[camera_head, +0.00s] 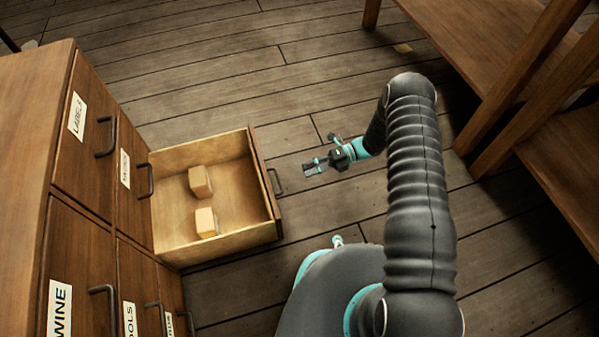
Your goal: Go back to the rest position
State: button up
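My gripper (313,167) is out over the floor, just right of the open drawer's handle (275,182). A small gap shows between the gripper and the handle in this view. The fingers are small here, and I cannot tell whether they are apart or closed. No held object is visible. My arm bends from the lower right up and then left to the gripper. The open drawer (262,165) sticks out of the cabinet and holds two small pale wooden blocks, one block (201,182) behind the other block (206,223).
The wooden cabinet (30,120) with labelled, shut drawers fills the left side. A wooden shelf or bench (490,35) with slanted legs stands at the right. The plank floor (250,75) beyond the drawer is mostly clear.

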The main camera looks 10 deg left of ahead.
jog(key=shift+w+d, duration=0.15)
jog(key=shift+d, duration=0.15)
dwell(0.5)
